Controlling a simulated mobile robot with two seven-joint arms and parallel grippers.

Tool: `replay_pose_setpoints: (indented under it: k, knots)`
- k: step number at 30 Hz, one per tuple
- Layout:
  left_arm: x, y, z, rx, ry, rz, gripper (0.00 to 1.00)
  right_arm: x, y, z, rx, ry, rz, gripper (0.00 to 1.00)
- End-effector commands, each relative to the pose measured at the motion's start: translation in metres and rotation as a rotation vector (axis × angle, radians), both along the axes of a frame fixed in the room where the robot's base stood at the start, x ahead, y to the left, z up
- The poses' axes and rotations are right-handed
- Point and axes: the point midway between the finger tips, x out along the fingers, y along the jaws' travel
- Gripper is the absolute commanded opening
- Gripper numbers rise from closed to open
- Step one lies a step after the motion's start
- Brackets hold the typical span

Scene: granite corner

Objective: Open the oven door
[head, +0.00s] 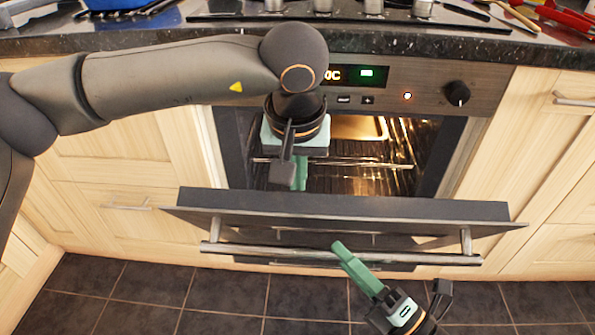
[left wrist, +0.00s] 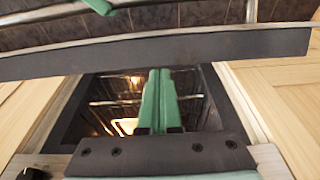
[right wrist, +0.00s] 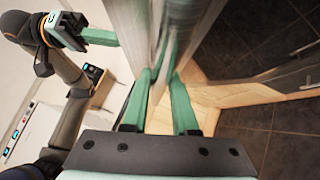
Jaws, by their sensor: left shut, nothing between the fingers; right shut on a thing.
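The oven door (head: 345,207) is partly open, tilted out and down at the front of the lit oven (head: 400,150). Its handle bar (head: 300,252) runs along the door's outer face. My right gripper (head: 345,252) is shut on the handle; in the right wrist view its green fingers (right wrist: 158,90) are on either side of the bar. My left gripper (head: 299,178) is shut and empty in front of the opening, just above the door's top edge. In the left wrist view its fingers (left wrist: 157,85) are together, with the door (left wrist: 150,52) beyond them.
A control panel with a lit display (head: 350,76) and a knob (head: 457,93) is above the oven. Light wooden cabinets (head: 565,140) flank it. The dark countertop (head: 150,38) holds a hob and a blue pot (head: 118,4). The tiled floor (head: 150,295) below is clear.

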Motion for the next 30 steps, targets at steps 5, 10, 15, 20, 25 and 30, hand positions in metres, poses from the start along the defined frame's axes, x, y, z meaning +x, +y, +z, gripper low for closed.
replay_pose_setpoints:
  k: [5,10,15,20,25,30]
  knots:
    - [-0.020,0.000,-0.009,0.003,0.007,-0.007,0.00,0.001,-0.001,-0.005,-0.006,0.009,-0.006,0.00]
    - [-0.028,0.000,-0.013,0.004,0.010,-0.006,0.00,0.002,-0.002,-0.003,-0.004,0.006,-0.009,0.00]
    - [-0.028,0.000,-0.013,0.005,0.011,-0.007,0.00,0.003,-0.002,-0.001,-0.002,0.000,-0.010,0.00]
    - [-0.028,0.000,-0.014,0.007,0.012,-0.008,0.00,0.003,-0.003,0.001,-0.001,-0.004,-0.010,0.41]
    - [-0.028,0.000,-0.014,0.007,0.013,-0.008,0.00,0.003,-0.002,0.002,-0.002,-0.008,-0.008,0.57]
    - [-0.028,0.000,-0.015,0.008,0.013,-0.007,0.00,0.002,-0.002,0.003,-0.003,-0.012,-0.007,0.57]
